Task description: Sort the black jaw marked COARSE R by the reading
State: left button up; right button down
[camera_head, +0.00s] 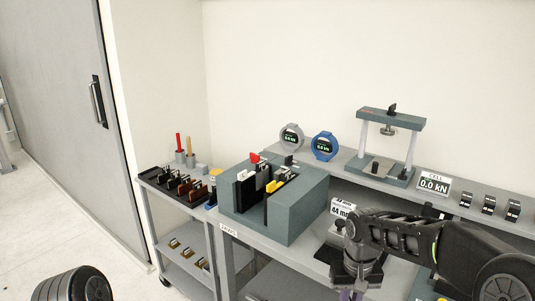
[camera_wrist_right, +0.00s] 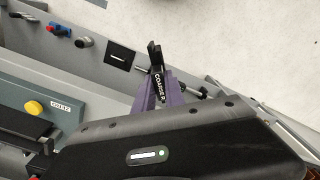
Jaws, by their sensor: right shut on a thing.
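The black jaw marked COARSE R (camera_wrist_right: 157,82) stands between the purple fingers of my right gripper in the right wrist view. My right gripper (camera_wrist_right: 157,95) is shut on it. In the head view my right gripper (camera_head: 352,292) is at the bottom, right of the teal block, partly cut off by the frame edge; the jaw cannot be made out there. The cell display (camera_head: 433,186) on the back shelf reads 0.0 kN. A smaller sign (camera_head: 341,208) near my right wrist reads 44 mm. My left gripper is not in view.
A teal slotted block (camera_head: 300,207) holds black, white, yellow and red pieces. Left of it a cart carries a black tray (camera_head: 155,174) of jaws. A test frame (camera_head: 391,122) and grey (camera_head: 291,137) and blue (camera_head: 325,146) round gauges stand behind. A yellow button (camera_wrist_right: 33,107) shows in the wrist view.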

jog(key=shift+r, duration=0.1)
jog(key=s+f, duration=0.4)
jog(key=f, duration=1.1)
